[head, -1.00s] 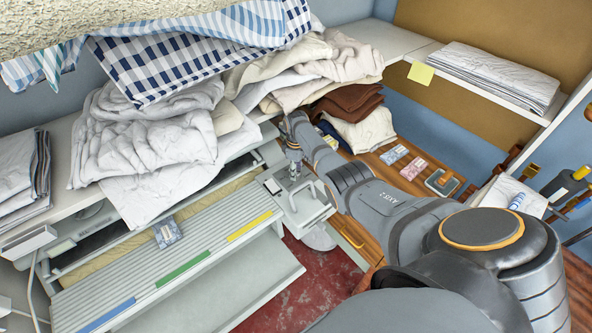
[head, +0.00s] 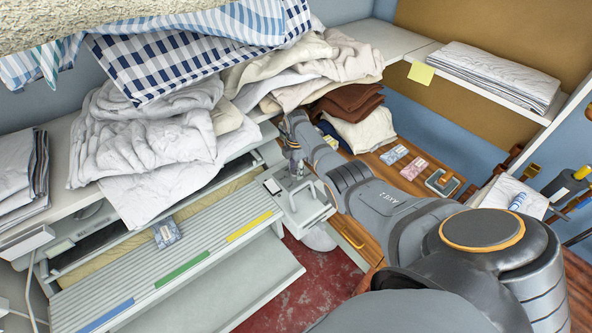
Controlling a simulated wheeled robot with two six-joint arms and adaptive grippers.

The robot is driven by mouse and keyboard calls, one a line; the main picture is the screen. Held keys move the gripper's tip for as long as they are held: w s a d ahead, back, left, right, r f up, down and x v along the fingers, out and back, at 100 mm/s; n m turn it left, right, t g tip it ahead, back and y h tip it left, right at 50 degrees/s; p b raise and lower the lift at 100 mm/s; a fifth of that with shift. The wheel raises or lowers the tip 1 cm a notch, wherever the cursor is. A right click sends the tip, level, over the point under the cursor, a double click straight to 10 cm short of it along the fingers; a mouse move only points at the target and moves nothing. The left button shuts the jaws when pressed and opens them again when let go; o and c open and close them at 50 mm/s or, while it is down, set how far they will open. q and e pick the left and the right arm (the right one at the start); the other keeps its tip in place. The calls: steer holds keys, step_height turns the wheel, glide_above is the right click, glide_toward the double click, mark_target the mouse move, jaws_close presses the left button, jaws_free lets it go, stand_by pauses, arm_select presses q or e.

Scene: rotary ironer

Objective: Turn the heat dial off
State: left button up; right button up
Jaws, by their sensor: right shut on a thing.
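The rotary ironer (head: 165,262) stands at the lower left, with a ribbed front board and blue, green and yellow strips along its edge. At its right end is a light grey control housing (head: 303,209) with a handle. My right gripper (head: 295,172) is over the top of this housing, pointing down. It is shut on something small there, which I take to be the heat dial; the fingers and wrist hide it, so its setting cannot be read. My left gripper is not in view.
White crumpled linen (head: 150,140) is heaped on the shelf above the ironer, close to my right gripper's left. A checked cloth (head: 180,60) hangs over it. A wooden table (head: 395,172) with small packets lies behind my right arm. Red floor (head: 310,280) shows below the ironer.

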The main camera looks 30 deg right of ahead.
steer(key=shift+w+n, duration=0.1)
steer(key=shift+n, duration=1.8)
steer(key=o, duration=1.2)
steer(key=shift+r, duration=0.1)
step_height(320, 180, up, 12)
steer(key=shift+f, duration=0.1)
